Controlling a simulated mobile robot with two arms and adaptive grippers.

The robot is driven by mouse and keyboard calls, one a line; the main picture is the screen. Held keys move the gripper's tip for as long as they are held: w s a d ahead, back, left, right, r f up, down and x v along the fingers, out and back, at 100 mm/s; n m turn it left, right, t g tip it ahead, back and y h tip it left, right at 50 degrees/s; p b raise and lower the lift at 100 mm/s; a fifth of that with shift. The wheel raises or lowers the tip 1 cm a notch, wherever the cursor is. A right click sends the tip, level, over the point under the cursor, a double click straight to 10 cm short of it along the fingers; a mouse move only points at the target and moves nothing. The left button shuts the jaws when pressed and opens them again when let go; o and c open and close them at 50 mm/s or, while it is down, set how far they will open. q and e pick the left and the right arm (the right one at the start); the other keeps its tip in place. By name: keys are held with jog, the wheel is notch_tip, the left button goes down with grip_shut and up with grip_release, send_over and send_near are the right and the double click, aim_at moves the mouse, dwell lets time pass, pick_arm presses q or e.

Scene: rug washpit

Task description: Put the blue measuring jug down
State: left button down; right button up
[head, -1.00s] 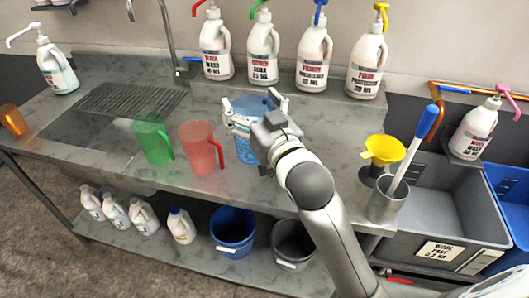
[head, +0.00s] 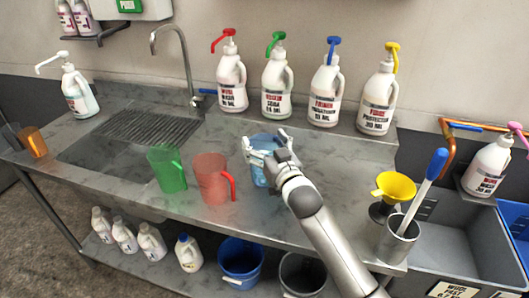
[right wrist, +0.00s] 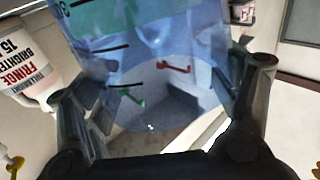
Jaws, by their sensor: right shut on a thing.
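The blue measuring jug (head: 261,174) is see-through and upright over the steel counter (head: 312,170), right of a red jug (head: 212,180). My right gripper (head: 269,148) is shut around its upper body from the near right side. In the right wrist view the jug (right wrist: 150,45) fills the space between the two fingers (right wrist: 165,100), with dark level marks on its wall. I cannot tell whether its base touches the counter. My left gripper is not in view.
A green jug (head: 166,169) stands left of the red one. Pump bottles (head: 277,85) line the back. A yellow funnel (head: 396,187) and a metal cup (head: 397,243) holding a blue-handled tool are at right. Counter right of the jug is clear.

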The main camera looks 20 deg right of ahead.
aim_at(260, 146)
jog(key=shift+w+f, duration=0.2)
jog(key=shift+w, duration=0.1)
notch_tip(260, 146, down, 3)
jog(key=shift+w+d+r+p, duration=0.1)
jog(key=shift+w+p, duration=0.05)
jog(key=shift+p, duration=0.35)
jog(key=shift+f, duration=0.25)
jog(key=shift+f, duration=0.15)
jog(key=o, duration=1.9)
jog(key=shift+f, duration=0.1)
jog(key=shift+o, duration=0.2)
